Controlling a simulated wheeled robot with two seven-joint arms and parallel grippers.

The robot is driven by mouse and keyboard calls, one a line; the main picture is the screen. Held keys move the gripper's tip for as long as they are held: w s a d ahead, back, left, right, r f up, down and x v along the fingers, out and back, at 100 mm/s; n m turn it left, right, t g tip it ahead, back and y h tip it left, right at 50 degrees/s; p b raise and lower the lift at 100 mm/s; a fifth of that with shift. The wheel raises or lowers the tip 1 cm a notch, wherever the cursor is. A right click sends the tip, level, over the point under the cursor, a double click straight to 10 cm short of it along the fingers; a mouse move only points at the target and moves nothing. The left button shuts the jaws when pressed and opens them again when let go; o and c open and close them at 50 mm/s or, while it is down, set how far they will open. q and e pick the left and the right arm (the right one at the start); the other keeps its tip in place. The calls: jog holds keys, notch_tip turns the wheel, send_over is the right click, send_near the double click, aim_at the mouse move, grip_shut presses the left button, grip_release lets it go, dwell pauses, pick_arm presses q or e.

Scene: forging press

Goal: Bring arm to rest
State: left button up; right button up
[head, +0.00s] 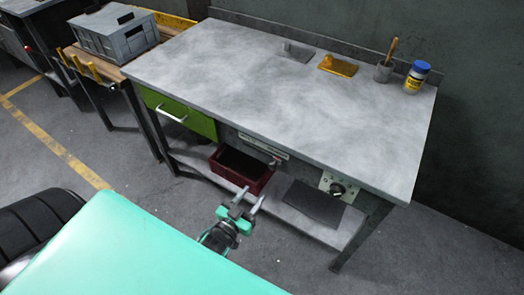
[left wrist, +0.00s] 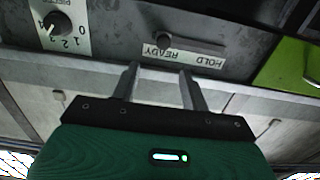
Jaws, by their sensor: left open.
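My left gripper (head: 247,199) is in front of the workbench, low near its lower shelf, with its two fingers apart and nothing between them. In the left wrist view the left gripper (left wrist: 158,75) points at the bench's front panel, which appears upside down. The panel has a slider with a dark knob (left wrist: 163,41) and a HOLD/READY label (left wrist: 184,55). A rotary dial (left wrist: 55,24) with numbers is beside it. In the head view the slider's knob (head: 276,162) and the dial (head: 337,188) are under the tabletop. My right gripper does not show.
The grey workbench top (head: 290,95) is mostly clear. At its back are an orange block (head: 338,66), a grey cup (head: 384,72) with a wooden handle and a blue-lidded jar (head: 416,77). A red bin (head: 240,168) is below. A green drawer (head: 180,115) appears shut. A grey crate (head: 115,35) stands left.

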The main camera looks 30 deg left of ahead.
pick_arm(q)
jog(key=s+d+f+g+p, duration=0.1)
jog(key=s+f+g+p, duration=0.35)
jog(key=f, duration=0.85)
jog(key=s+f+g+p, duration=0.1)
jog(key=s+f+g, duration=0.4)
jog(key=s+f, duration=0.6)
jog(key=s+a+f+g+p, duration=0.1)
jog(key=s+f+g, duration=0.2)
jog(key=s+f, duration=0.3)
jog(key=s+a+f+m+g+y+p, duration=0.1)
jog(key=s+f+g, duration=0.3)
jog(key=s, duration=1.1)
notch_tip(320, 180, down, 3)
jog(key=shift+s+a+f+y+p, duration=0.15)
jog(key=shift+a+y+p, duration=0.15)
jog(key=shift+p, duration=0.45)
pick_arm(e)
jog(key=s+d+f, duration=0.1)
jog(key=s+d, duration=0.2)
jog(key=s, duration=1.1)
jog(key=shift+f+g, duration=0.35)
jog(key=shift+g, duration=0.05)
pick_arm(q)
jog(key=shift+g, duration=0.25)
